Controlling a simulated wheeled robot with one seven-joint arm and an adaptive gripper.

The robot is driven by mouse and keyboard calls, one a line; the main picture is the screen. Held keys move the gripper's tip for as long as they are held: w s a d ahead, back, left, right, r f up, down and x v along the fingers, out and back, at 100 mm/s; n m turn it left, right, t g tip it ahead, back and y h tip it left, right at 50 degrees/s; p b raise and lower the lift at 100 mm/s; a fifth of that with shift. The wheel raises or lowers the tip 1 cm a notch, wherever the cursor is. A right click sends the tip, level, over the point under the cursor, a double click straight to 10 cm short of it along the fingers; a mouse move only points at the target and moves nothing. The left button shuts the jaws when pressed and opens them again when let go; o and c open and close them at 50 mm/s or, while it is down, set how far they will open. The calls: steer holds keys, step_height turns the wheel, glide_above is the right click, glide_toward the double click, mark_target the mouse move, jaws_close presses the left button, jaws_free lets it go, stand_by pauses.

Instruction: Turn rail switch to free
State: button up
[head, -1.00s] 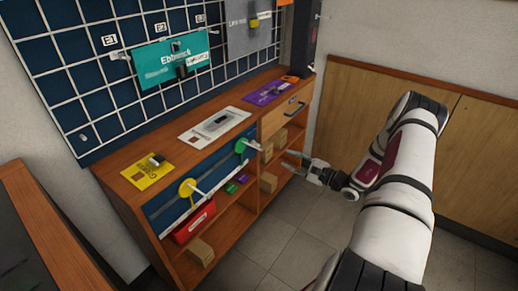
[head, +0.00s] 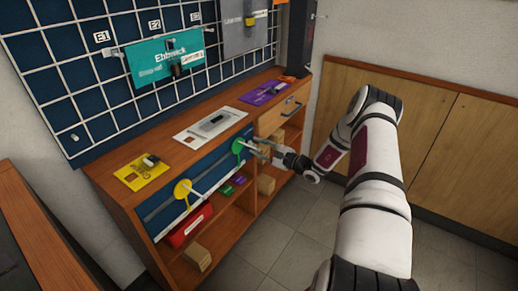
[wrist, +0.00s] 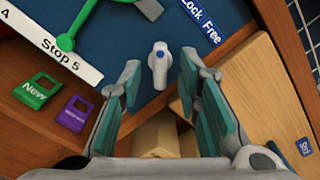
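The rail switch looks to be a small white knob (wrist: 159,62) with a blue dot, on the dark blue panel (wrist: 220,65) in the wrist view. A blue "Lock Free" label (wrist: 203,20) lies above and right of it. The knob points roughly up and down in that view, toward neither word clearly. My gripper (wrist: 160,70) is open and empty, its teal-padded fingers on either side of the knob in the picture. I cannot tell whether they reach it. In the head view my gripper (head: 262,147) is at the cabinet front, right of the green disc (head: 239,146); the knob is hidden there.
The green lever (wrist: 66,42) and a white "Stop 5" strip (wrist: 55,50) lie left of the knob. Green (wrist: 37,90) and purple (wrist: 75,113) tags sit below the strip. A yellow disc (head: 183,189) is further left on the panel. Open floor (head: 300,215) lies in front.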

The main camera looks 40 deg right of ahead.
jaws_close()
stand_by(0.3)
steer(key=shift+s+a+f+m+p, duration=0.1)
steer(key=shift+m+p, duration=0.25)
steer(key=shift+m, duration=4.1)
steer(key=shift+s+m+p, duration=0.1)
steer(key=shift+m+p, duration=0.2)
steer(key=shift+m, duration=4.15)
